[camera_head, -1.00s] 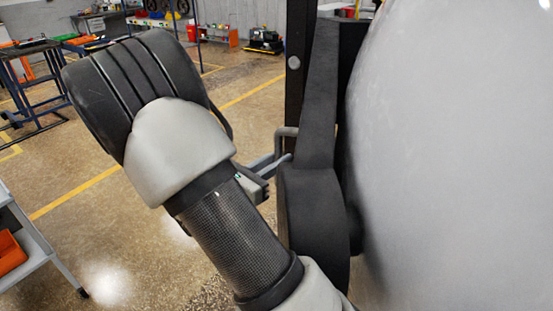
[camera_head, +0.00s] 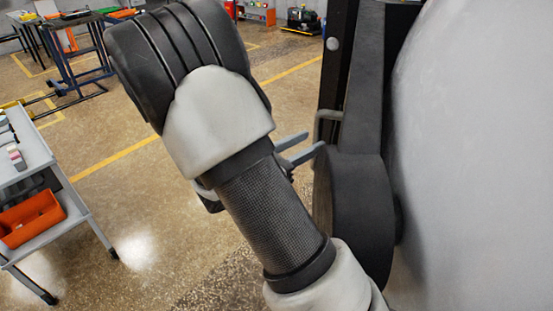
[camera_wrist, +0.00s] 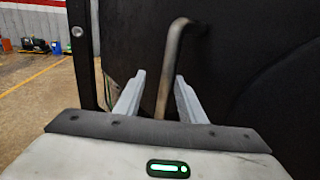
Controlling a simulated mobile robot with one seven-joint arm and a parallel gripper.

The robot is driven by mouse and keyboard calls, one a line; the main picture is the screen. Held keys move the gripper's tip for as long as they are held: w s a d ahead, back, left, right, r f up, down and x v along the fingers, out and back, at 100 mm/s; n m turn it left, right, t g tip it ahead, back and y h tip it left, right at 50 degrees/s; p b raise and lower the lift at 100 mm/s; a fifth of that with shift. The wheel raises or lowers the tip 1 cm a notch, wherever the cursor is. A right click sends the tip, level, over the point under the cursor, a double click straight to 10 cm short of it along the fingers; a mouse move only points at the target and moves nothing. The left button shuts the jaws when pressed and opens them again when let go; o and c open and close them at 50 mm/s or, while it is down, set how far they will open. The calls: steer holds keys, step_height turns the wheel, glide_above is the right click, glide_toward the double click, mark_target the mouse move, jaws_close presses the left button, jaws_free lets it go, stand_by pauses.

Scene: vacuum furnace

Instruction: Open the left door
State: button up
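The furnace's big pale rounded shell (camera_head: 480,160) fills the right of the head view, with a dark arm and hub (camera_head: 355,200) at its edge. In the wrist view the handle (camera_wrist: 172,65) stands in front of a dark panel (camera_wrist: 240,60); I cannot tell which door this is. My gripper (camera_head: 312,143) is open, its two fingers apart near the handle. In the wrist view the handle's lower end shows between the fingers (camera_wrist: 158,98); I cannot tell whether they reach around it.
A dark upright post (camera_head: 336,60) stands beside the handle, close to my fingers. A grey trolley (camera_head: 85,222) with an orange bin (camera_head: 30,218) stands at the left. A workbench (camera_head: 85,55) is farther back. The floor between has free room.

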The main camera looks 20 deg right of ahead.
steer(key=b+v, duration=0.1)
steer(key=v, duration=1.4)
steer(key=shift+s+b, duration=0.2)
steer(key=shift+b, duration=0.1)
steer(key=shift+d+r, duration=0.1)
steer(key=shift+c, duration=0.5)
